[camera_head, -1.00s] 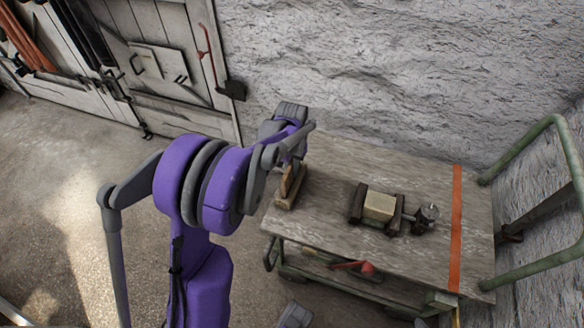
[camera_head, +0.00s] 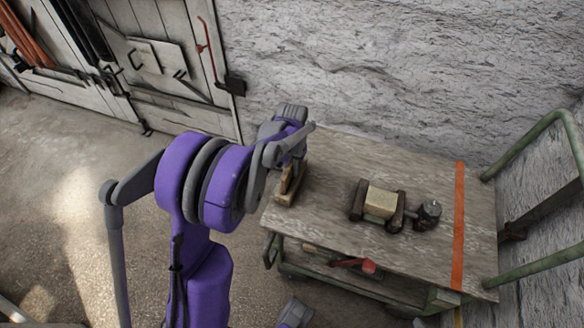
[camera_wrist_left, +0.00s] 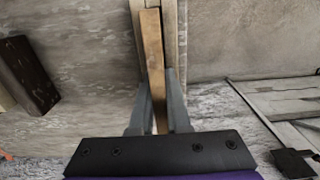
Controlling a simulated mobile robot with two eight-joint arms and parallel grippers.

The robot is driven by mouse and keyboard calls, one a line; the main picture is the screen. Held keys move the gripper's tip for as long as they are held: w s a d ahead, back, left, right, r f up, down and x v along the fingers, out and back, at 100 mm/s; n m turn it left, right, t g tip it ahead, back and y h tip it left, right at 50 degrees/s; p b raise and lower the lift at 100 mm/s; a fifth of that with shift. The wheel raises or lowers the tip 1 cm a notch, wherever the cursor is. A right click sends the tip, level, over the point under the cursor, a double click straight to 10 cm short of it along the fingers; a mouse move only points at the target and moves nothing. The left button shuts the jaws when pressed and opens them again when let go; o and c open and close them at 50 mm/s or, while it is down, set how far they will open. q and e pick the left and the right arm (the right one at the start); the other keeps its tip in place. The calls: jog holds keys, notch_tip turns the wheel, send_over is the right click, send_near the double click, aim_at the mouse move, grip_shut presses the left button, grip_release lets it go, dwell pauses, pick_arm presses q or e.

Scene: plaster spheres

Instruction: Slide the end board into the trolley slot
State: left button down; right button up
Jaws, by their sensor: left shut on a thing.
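My left gripper (camera_wrist_left: 158,92) is shut on the end board (camera_wrist_left: 153,52), a narrow brown wooden piece seen edge-on in the left wrist view. The board meets or overlaps a paler wooden rail with the slot (camera_wrist_left: 170,22); I cannot tell how deep it sits. In the head view the board (camera_head: 289,182) stands at the left end of the trolley top (camera_head: 335,165), over the wooden rail (camera_head: 285,199). My left gripper (camera_head: 296,160) is above it, its fingers mostly hidden by my arm.
A pale block (camera_head: 381,202) sits between dark holders mid-trolley, beside a dark metal piece (camera_head: 428,213). An orange strip (camera_head: 458,225) crosses the top near the green handle (camera_head: 535,135). A rough wall stands behind; a red-ended item (camera_head: 368,266) lies on the lower shelf.

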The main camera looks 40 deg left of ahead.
pick_arm(q)
jog(key=shift+f, duration=0.3)
jog(key=c, duration=0.8)
grip_release()
jog(key=shift+r, duration=0.1)
jog(key=shift+r+p, duration=1.15)
jog(key=shift+r, duration=0.8)
